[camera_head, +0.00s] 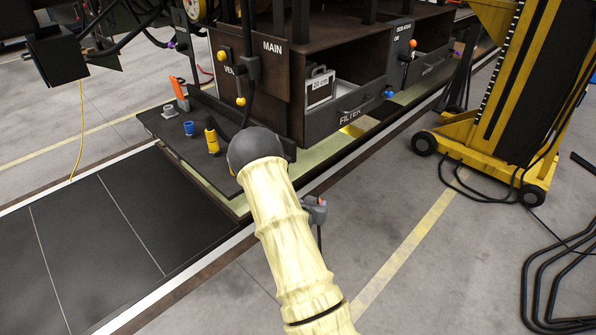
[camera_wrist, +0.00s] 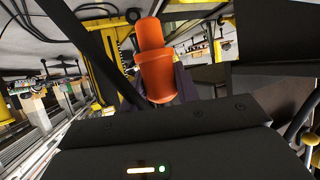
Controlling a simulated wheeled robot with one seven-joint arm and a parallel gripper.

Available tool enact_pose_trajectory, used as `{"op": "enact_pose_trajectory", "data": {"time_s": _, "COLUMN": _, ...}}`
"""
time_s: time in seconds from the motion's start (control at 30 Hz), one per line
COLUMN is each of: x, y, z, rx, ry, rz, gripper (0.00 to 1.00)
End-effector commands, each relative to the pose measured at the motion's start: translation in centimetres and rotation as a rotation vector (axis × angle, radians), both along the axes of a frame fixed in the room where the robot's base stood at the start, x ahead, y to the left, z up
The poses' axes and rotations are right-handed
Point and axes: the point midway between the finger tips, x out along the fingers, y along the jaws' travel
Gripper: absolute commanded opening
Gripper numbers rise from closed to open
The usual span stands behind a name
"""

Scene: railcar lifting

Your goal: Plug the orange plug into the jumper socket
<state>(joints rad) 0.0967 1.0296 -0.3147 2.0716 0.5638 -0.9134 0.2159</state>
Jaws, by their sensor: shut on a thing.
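The orange plug (camera_wrist: 155,62) stands large and upright in the middle of the wrist view. My gripper (camera_wrist: 166,90) is shut on it, with dark finger parts showing behind and beside its lower end. I cannot make out the jumper socket for certain. A grey panel (camera_head: 397,62) on the railcar side carries small coloured fittings, one of them orange (camera_head: 412,43), with lettering too small to read.
The railcar side has a compartment marked MAIN and a FILTER drawer (camera_head: 352,116). A ledge (camera_head: 160,124) holds blue, yellow and orange items. A grey block (camera_head: 315,210) shows beside my arm. A yellow wheeled lift (camera_head: 470,140) stands right, with cables on the floor.

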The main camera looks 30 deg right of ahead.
Motion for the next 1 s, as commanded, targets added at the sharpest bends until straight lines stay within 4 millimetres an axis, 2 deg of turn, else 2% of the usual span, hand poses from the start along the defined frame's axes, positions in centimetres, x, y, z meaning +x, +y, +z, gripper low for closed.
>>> {"op": "enact_pose_trajectory", "data": {"time_s": 0.03, "x": -0.1, "y": 1.8, "z": -2.0, "rx": 0.005, "ry": 0.010, "rz": 0.070, "gripper": 0.05}}
{"op": "enact_pose_trajectory", "data": {"time_s": 0.1, "x": 0.0, "y": 4.5, "z": -4.2, "rx": 0.006, "ry": 0.010, "rz": 0.177, "gripper": 0.05}}
{"op": "enact_pose_trajectory", "data": {"time_s": 0.3, "x": -0.9, "y": 12.5, "z": -9.5, "rx": 0.007, "ry": 0.008, "rz": 0.463, "gripper": 0.05}}
{"op": "enact_pose_trajectory", "data": {"time_s": 0.5, "x": -3.6, "y": 20.7, "z": -13.6, "rx": 0.008, "ry": 0.008, "rz": 0.719, "gripper": 0.05}}
{"op": "enact_pose_trajectory", "data": {"time_s": 0.6, "x": -5.4, "y": 24.5, "z": -14.9, "rx": 0.006, "ry": 0.006, "rz": 0.822, "gripper": 0.05}}
{"op": "enact_pose_trajectory", "data": {"time_s": 0.7, "x": -6.9, "y": 27.1, "z": -15.6, "rx": 0.005, "ry": 0.003, "rz": 0.892, "gripper": 0.05}}
{"op": "enact_pose_trajectory", "data": {"time_s": 0.8, "x": -7.7, "y": 28.4, "z": -15.8, "rx": 0.002, "ry": 0.000, "rz": 0.924, "gripper": 0.05}}
{"op": "enact_pose_trajectory", "data": {"time_s": 1.0, "x": -7.9, "y": 28.8, "z": -15.8, "rx": -0.001, "ry": -0.001, "rz": 0.933, "gripper": 0.05}}
